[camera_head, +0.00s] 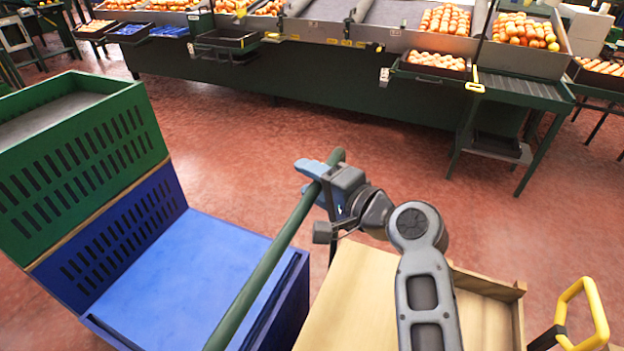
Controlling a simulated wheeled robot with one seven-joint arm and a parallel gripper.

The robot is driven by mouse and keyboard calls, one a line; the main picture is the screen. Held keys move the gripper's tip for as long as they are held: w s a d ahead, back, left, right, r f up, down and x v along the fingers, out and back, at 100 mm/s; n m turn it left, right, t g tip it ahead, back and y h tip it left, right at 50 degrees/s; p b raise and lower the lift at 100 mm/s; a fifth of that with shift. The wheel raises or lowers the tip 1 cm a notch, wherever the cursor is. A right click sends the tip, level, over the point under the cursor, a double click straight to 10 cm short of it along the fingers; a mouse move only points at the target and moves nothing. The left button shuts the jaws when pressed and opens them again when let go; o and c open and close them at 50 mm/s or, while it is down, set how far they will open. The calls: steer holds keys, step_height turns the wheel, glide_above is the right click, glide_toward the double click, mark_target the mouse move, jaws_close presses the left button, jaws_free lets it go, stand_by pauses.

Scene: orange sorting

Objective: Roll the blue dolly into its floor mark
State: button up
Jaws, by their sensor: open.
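A flat blue deck (205,275), which seems to be the blue dolly, is at lower left, cut off by the bottom edge. I cannot see any wheels. A dark green bar (265,280) rises diagonally past its right side; I cannot tell whether it is joined to the dolly. My gripper (316,178), with light blue fingers, is at the upper end of this bar. The fingers are open and lie beside or around the bar; contact is unclear. No floor mark is visible.
A green slotted crate (85,150) stands above a blue slotted crate (115,240) at left. A tan box or board (350,300) and a yellow handle (583,310) are at lower right. A long green sorting bench (290,85) with oranges spans the back. Red floor (235,130) between is clear.

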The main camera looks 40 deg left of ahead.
jaws_close()
stand_by(0.4)
